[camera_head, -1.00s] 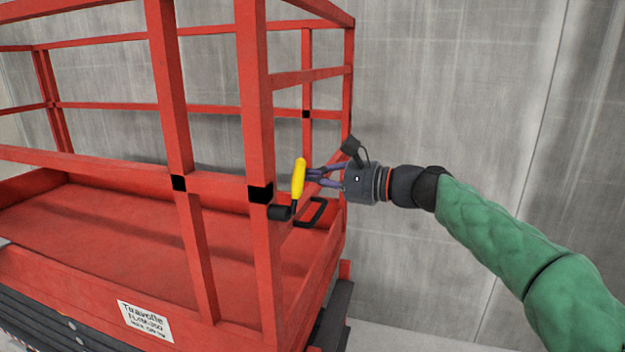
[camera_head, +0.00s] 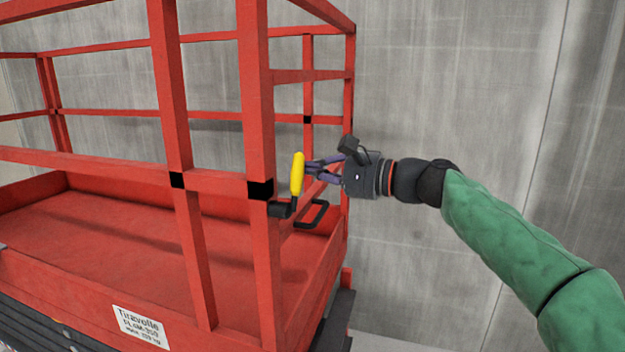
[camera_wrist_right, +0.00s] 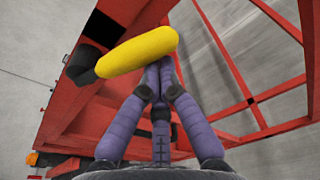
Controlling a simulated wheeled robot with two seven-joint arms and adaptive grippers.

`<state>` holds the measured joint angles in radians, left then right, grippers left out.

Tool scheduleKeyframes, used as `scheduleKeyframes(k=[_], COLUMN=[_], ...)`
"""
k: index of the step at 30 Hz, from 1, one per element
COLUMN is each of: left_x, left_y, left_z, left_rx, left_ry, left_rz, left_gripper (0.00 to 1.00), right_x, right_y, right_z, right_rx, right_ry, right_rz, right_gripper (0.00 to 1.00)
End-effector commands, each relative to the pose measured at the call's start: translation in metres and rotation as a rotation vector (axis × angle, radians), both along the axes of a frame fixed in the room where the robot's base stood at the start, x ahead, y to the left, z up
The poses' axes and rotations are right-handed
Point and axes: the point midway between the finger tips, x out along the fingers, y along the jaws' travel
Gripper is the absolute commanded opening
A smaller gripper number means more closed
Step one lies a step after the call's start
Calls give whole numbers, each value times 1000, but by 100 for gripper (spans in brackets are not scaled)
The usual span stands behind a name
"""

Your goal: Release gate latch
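The gate latch has a yellow grip (camera_head: 297,174) on a black crank (camera_head: 281,209), mounted at the red gate post below its black band. The grip stands nearly upright in the head view. My right gripper (camera_head: 310,167) reaches it from the right, its purple fingers pointing at the grip. In the right wrist view the yellow grip (camera_wrist_right: 137,53) crosses over the ends of the fingers (camera_wrist_right: 158,82), which converge just behind it. The fingertips are hidden there, so I cannot tell whether they close around the grip or only touch it. My left gripper is out of view.
The red platform railing (camera_head: 262,110) and its posts stand close left of my right gripper. A black loop handle (camera_head: 315,214) sits just below it. A concrete wall (camera_head: 440,90) is behind. A white label (camera_head: 140,326) is on the platform's side.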

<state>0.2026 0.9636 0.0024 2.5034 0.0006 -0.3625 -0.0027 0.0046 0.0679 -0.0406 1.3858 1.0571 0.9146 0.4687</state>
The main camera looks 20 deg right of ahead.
Motion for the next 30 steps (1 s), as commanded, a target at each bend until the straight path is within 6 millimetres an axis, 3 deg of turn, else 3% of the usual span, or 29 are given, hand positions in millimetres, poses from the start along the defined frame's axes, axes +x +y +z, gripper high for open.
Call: scheduleKeyframes(k=[6, 12, 30], left_x=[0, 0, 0], left_y=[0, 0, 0], left_z=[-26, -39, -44], left_rx=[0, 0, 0], left_ry=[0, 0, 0], left_rz=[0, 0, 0], left_gripper=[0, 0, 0], right_x=[-9, -15, -18], right_y=[6, 10, 13], right_z=[2, 7, 11], right_rx=[-74, -129, -162], right_ry=[-112, -192, -239], right_rz=[3, 2, 2], right_gripper=[0, 0, 0])
